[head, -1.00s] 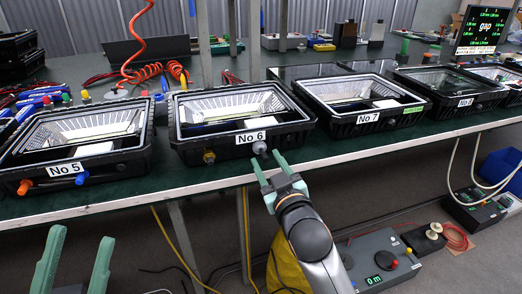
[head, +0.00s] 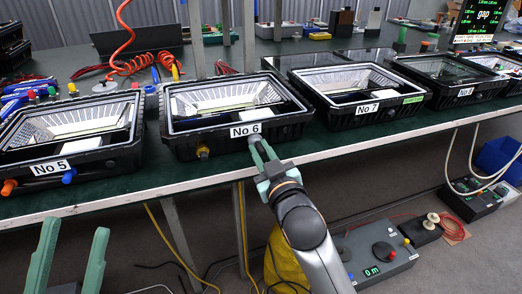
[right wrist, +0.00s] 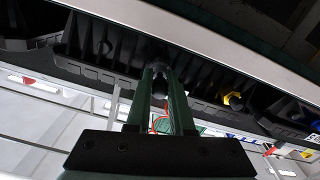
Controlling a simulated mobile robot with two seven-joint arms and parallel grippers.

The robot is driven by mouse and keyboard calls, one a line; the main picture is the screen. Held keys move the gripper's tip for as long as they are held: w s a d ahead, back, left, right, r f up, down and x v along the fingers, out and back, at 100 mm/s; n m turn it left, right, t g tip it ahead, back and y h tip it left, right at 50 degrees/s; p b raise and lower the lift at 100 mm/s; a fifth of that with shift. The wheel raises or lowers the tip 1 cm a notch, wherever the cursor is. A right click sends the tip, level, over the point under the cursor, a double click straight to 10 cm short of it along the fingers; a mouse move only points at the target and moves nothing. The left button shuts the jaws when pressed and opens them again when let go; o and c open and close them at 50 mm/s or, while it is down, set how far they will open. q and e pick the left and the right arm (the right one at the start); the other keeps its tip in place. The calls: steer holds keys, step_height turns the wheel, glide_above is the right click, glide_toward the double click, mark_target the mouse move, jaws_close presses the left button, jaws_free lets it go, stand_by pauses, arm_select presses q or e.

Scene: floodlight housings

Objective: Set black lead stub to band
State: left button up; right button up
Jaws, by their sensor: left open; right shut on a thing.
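Floodlight housing No 6 (head: 222,148) stands on the green bench with its front wall toward me. My right gripper (head: 258,150) reaches up to the right part of that wall, below and right of the No 6 label. In the right wrist view its green fingers are shut on a dark, round-ended stub (right wrist: 160,84) at the ribbed housing wall; the fingers hide much of it. A brass-yellow stub (head: 203,152) sits further left on the same wall. My left gripper (head: 70,240) is open and empty at the lower left, in front of the bench. I cannot make out a band.
Housings No 5 (head: 70,160) and No 7 (head: 365,110) stand on either side. The bench's pale front edge (head: 330,153) runs just below my right fingers. A grey box with a display (head: 372,255) stands on the floor. A gap screen (head: 487,18) is at the upper right.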

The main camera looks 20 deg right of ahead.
jaws_close()
stand_by(0.8)
steer(key=shift+s+r+p, duration=0.15)
steer(key=shift+s+p, duration=0.2)
steer(key=shift+p, duration=0.5)
steer(key=shift+s, duration=0.15)
steer(key=o, duration=0.7)
jaws_free()
